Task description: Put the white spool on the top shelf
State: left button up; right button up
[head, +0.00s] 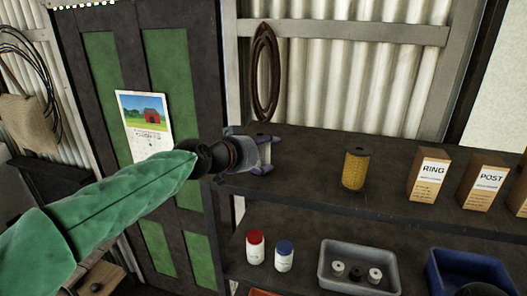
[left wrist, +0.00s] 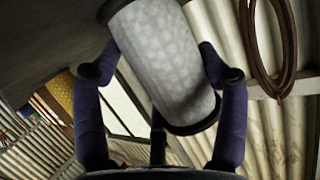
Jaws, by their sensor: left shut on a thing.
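My left gripper (head: 262,168) is at the left end of the top shelf (head: 305,150), its purple fingers shut on the white spool (head: 264,152). In the left wrist view the white spool (left wrist: 160,60) is a large pale cylinder with dark end rims, tilted in the picture between the fingers of the left gripper (left wrist: 160,80). In the head view the gripper partly hides the spool. I cannot tell whether the spool touches the shelf.
On the top shelf stand a yellow cylinder (head: 355,169), a RING box (head: 428,174) and a POST box (head: 482,180). The shelf is bare between gripper and cylinder. Below are a red-capped bottle (head: 255,248), a blue-capped bottle (head: 284,257), a grey tray (head: 334,284) and a blue bin (head: 437,279).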

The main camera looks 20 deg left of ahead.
pick_arm(q)
jog(key=o, duration=1.3)
jog(key=shift+s+r, duration=0.15)
jog(key=b+v, duration=0.2)
jog(key=v, duration=0.9)
jog(key=shift+s+a+b, duration=0.2)
jog(key=shift+s+b, duration=0.1)
jog(key=shift+s, duration=0.05)
